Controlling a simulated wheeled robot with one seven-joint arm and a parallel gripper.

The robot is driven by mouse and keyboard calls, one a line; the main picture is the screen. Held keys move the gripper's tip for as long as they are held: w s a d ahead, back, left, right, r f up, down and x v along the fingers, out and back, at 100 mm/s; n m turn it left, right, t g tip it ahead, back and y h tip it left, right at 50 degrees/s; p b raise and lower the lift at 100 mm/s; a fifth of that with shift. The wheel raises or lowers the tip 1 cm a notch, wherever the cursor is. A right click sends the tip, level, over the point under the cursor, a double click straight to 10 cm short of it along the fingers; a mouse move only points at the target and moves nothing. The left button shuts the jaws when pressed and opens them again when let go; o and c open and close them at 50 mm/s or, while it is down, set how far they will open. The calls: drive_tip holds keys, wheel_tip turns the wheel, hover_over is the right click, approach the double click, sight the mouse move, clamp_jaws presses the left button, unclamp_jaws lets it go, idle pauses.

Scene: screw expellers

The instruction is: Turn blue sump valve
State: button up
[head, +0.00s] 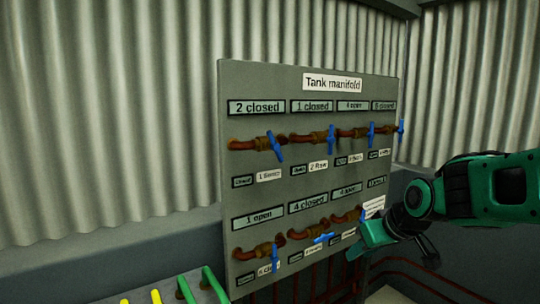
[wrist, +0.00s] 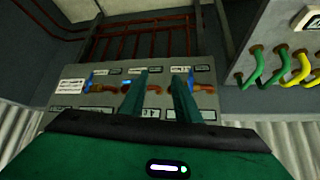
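A grey panel (head: 300,190) titled "Tank manifold" carries two rows of copper valves with blue handles. The upper handles (head: 275,147) stand mostly upright. In the lower row, the left handle (head: 275,257) is upright and the middle handle (head: 323,238) lies nearly level. The right handle is partly hidden by my gripper (head: 372,240), in front of the panel's lower right. I cannot read which small label says sump. In the wrist view the panel is upside down; my gripper (wrist: 161,76) has two green fingers apart, nothing visible between them, pointing toward the lower row.
Yellow and green handles (head: 208,284) stick up at the lower left, on a grey box (wrist: 285,35) in the wrist view. Red pipes (wrist: 140,35) run below the panel. Corrugated walls (head: 100,120) stand behind. The space in front of the panel's left side looks clear.

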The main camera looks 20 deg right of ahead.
drive_tip(key=w+a+r+n+t+y, duration=0.35)
drive_tip(key=w+a+r+t, duration=0.3)
drive_tip(key=w+r, duration=0.55)
drive_tip(key=n+t+y, duration=0.2)
drive_tip(key=t, duration=0.1)
approach(277, 147)
drive_tip(key=x, duration=0.9)
drive_tip(key=shift+w+a, duration=0.15)
drive_tip(key=shift+w, duration=0.15)
